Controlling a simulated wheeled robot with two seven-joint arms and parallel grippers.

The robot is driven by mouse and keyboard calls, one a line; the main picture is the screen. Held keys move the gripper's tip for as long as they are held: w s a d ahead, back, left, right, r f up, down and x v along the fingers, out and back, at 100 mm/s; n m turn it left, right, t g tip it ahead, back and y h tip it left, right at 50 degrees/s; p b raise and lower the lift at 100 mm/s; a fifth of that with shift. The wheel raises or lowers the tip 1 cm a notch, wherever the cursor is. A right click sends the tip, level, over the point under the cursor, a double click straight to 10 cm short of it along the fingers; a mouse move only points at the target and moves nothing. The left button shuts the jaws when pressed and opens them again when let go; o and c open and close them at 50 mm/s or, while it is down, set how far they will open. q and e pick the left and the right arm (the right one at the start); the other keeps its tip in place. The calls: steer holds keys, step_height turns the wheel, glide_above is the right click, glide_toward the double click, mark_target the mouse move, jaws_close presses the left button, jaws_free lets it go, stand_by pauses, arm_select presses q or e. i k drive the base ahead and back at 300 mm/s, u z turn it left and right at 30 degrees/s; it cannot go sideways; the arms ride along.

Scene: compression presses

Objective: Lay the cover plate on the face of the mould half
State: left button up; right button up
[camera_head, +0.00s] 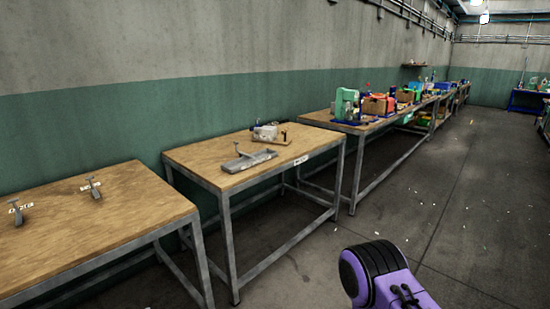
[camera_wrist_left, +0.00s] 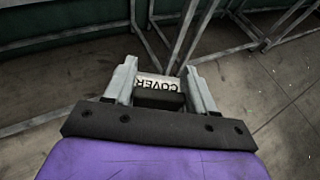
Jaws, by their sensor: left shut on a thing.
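In the left wrist view my left gripper (camera_wrist_left: 162,72) is shut on the cover plate (camera_wrist_left: 158,84), a small piece with a white label reading "COVER". Only its labelled end shows between the fingers, and the floor and table legs lie beyond it. In the head view a grey metal block with a raised post (camera_head: 249,160) lies on the middle table; I cannot tell for sure that it is the mould half. My left gripper and the cover plate do not show in the head view. My right gripper is in neither view.
The middle table (camera_head: 205,165) also bears a small clamp-like press (camera_head: 266,131) on a wooden base. The left table (camera_head: 120,235) holds two small metal stands with labels. A farther table carries a green machine (camera_head: 346,103) and boxes. The floor at the right is open.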

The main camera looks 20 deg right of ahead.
mark_target(267, 128)
steer(key=z, duration=0.9)
steer(key=i, duration=0.85)
steer(key=z, duration=1.2)
steer(key=i, duration=1.85)
steer(key=u, duration=0.5)
steer(key=i, duration=1.1)
steer(key=u, duration=0.95)
